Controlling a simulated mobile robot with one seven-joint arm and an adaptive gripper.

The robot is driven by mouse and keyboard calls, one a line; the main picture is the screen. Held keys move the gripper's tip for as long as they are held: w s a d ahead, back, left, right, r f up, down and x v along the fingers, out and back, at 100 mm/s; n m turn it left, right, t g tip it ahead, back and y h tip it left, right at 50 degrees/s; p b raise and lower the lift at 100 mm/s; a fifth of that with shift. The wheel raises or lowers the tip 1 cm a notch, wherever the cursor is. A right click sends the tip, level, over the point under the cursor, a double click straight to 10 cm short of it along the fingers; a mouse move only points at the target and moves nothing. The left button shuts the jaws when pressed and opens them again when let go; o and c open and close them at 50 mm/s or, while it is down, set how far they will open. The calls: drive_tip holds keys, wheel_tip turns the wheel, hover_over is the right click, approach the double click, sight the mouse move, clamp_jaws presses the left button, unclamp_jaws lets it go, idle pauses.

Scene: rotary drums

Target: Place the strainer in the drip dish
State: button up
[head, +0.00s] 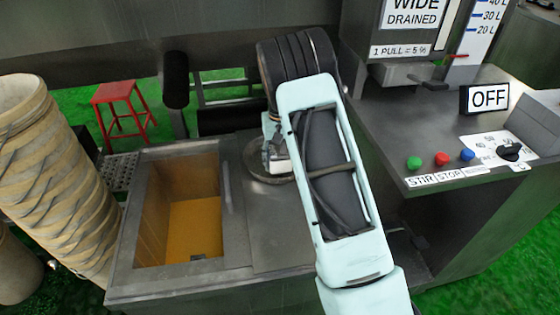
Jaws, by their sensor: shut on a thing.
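My gripper (272,150) is partly hidden behind my pale blue arm, which reaches over the grey counter. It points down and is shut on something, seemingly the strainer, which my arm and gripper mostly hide. A round dark metal rim (256,168) shows just under and beside my gripper, on or close above the counter top, right of the open basin. It looks like the drip dish, but I cannot tell dish from strainer there. Whether the two touch is hidden.
The open basin (182,217) with a yellow-brown inside is left of my gripper. A tall ribbed tan stack (48,175) stands at far left. A control panel with STIR and STOP buttons (441,160) is at right. A red stool (121,112) stands behind on green ground.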

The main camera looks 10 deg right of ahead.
sight(280, 150)
drive_tip(key=o, duration=1.3)
wheel_tip(280, 150, up, 11)
drive_tip(key=shift+r+p, duration=0.1)
drive_tip(key=shift+p, duration=0.6)
drive_tip(key=shift+r, duration=0.5)
